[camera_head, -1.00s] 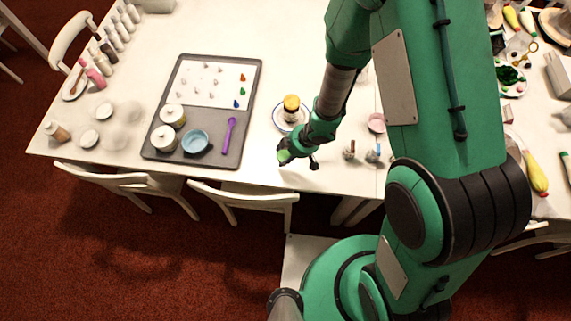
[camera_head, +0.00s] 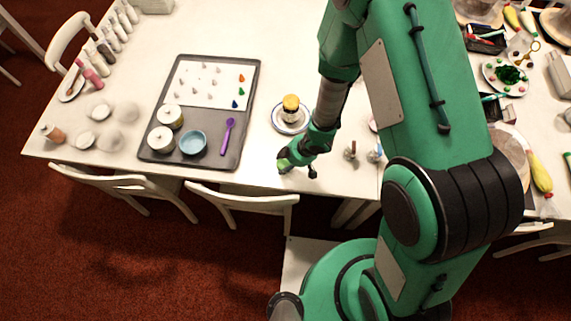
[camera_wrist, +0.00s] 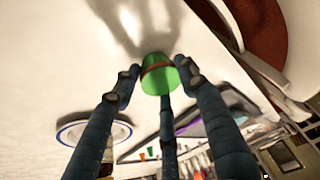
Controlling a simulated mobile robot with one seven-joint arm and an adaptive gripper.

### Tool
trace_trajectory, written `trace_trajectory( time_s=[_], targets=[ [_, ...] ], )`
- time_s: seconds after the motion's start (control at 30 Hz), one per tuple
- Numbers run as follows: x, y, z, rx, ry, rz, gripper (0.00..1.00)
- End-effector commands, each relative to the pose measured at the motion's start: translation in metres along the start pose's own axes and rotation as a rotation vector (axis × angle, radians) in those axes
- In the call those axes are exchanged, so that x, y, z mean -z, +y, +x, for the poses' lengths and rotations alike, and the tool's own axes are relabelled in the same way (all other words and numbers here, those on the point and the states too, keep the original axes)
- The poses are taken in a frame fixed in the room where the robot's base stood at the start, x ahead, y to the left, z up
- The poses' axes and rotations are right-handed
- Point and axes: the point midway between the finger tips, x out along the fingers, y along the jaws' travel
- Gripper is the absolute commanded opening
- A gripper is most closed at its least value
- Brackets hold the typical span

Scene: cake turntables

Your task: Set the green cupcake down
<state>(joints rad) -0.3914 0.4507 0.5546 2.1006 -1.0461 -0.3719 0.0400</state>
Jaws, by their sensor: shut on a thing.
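The green cupcake (camera_wrist: 158,76) is between the dark fingers of my gripper (camera_wrist: 160,88) in the wrist view, with the fingers closed around its sides. In the head view the green cupcake (camera_head: 283,165) shows small at the end of my gripper (camera_head: 296,168), over the white table (camera_head: 262,172) near its front edge. The cupcake is close to the tabletop. I cannot tell whether it touches it.
A blue-rimmed plate (camera_head: 279,124) with a yellow-topped item (camera_head: 291,103) stands just behind my gripper. Left is a grey tray (camera_head: 247,92) with a blue bowl (camera_head: 192,142) and purple spoon (camera_head: 226,137). Small items (camera_head: 350,151) stand to the right. A chair (camera_head: 243,198) stands in front.

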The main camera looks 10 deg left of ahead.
Motion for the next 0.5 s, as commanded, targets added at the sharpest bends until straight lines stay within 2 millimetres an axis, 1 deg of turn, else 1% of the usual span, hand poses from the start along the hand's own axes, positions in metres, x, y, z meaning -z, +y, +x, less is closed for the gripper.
trace_trajectory(
  time_s=[0.07, 0.37, 0.5],
  targets=[
    [-0.0023, -0.0006, 0.0049, 0.001, 0.000, 0.000, 0.16],
    [-0.0021, -0.0003, 0.0049, 0.000, 0.000, -0.001, 0.16],
    [-0.0033, -0.0003, 0.0079, 0.000, 0.000, -0.001, 0.16]
  ],
)
